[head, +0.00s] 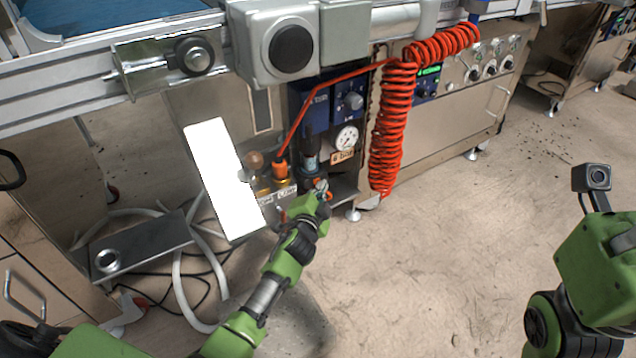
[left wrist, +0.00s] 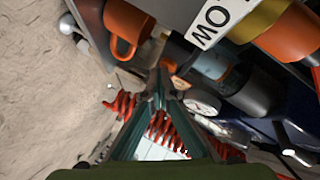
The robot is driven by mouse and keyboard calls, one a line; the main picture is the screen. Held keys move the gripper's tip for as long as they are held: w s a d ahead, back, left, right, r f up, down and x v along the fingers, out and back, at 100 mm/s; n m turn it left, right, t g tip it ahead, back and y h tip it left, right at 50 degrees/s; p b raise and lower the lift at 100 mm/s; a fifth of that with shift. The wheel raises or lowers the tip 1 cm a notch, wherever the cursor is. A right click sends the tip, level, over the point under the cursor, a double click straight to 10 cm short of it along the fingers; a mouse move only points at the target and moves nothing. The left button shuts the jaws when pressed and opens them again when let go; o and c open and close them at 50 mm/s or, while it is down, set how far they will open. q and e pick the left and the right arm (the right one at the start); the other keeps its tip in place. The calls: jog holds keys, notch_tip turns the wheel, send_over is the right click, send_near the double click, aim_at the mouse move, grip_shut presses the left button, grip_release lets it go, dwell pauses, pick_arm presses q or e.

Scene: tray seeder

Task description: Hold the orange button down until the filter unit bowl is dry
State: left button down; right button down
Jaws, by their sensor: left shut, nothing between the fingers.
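The filter unit bowl (head: 311,146) hangs under the dark blue regulator block, left of a round gauge. In the left wrist view the bowl (left wrist: 209,62) looks bluish and clear; whether water is inside cannot be told. My left gripper (head: 321,187) is just below the bowl, shut and empty. Touching or pressing cannot be told. The button is hidden in the head view. My right gripper is out of view; only its arm shows.
A coiled red hose (head: 393,130) hangs right of the gauge (head: 346,138). A brass valve with an orange fitting (head: 280,168) stands left of the bowl. A blank white panel (head: 224,180) is farther left. Open floor lies at the right.

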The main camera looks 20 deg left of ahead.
pick_arm(q)
jog(key=shift+s+d, duration=0.45)
jog(key=shift+d, duration=0.1)
jog(key=s+d, duration=0.1)
jog(key=d, duration=0.1)
jog(key=s+d, duration=0.2)
dwell(0.4)
jog(key=shift+r, duration=0.1)
